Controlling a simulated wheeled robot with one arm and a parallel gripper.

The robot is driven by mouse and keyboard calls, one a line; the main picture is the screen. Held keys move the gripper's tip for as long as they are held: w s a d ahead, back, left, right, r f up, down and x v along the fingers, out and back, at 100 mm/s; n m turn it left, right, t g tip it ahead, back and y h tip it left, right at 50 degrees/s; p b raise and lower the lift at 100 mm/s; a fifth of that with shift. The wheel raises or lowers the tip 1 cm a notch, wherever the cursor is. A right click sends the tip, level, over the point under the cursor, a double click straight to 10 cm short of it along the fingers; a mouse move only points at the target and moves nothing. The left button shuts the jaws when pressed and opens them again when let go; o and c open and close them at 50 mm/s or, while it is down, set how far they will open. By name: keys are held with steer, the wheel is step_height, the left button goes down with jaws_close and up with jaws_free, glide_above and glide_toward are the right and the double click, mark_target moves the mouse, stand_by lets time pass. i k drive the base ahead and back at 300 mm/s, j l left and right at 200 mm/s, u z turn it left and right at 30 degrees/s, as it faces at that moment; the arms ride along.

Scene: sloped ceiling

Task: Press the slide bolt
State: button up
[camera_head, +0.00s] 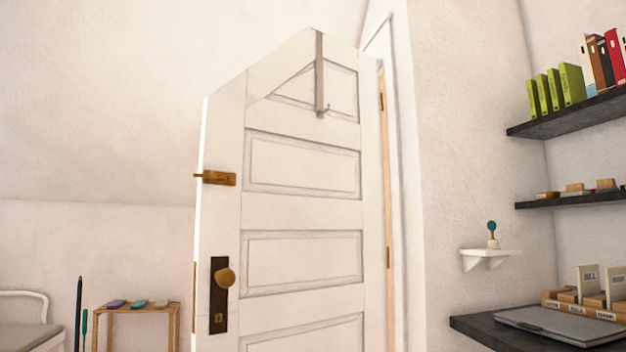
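A brass slide bolt (217,178) is mounted on the left edge of a white panelled door (303,212), above the knob. Its rod sticks out a little past the door's left edge. A round brass knob (225,278) on a dark plate with a keyhole sits lower on the same edge. The door stands open, with brass hinges on its right side. My gripper is not in the head view.
A metal over-door hook (320,75) hangs at the door's top. A small wooden stand (137,312) is at lower left. A dark desk with a laptop (560,326), a small white shelf (490,257) and dark wall shelves (572,118) are on the right.

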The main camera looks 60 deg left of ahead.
mark_target(213, 175)
steer(key=u, duration=2.35)
steer(key=l, duration=0.1)
